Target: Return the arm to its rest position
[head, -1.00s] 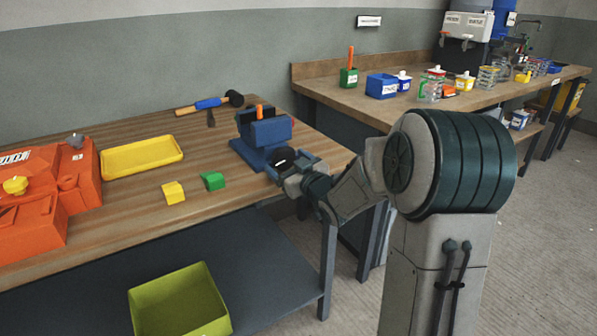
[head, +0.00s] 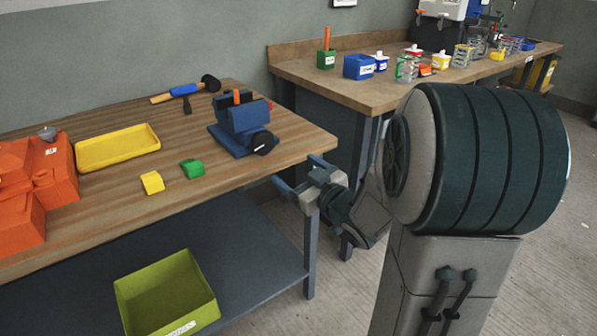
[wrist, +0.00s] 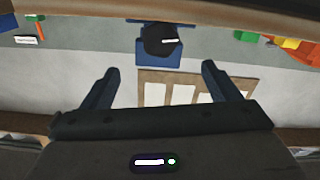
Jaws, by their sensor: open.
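My gripper (head: 301,175) is open and empty in the head view, beside the right front corner of the wooden workbench (head: 235,165). Its two blue fingers are apart, and they also show spread in the wrist view (wrist: 160,88). My arm is bent at the right of the head view, its large dark-banded joint close to the camera. A blue vise (head: 242,125) with an orange piece (head: 237,97) in it stands on the bench, to the left of and behind the gripper. The vise's dark round end (wrist: 162,40) is ahead of the fingers in the wrist view, apart from them.
A green bin (head: 166,293) sits on the lower shelf. A second bench (head: 350,90) stands at the back right.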

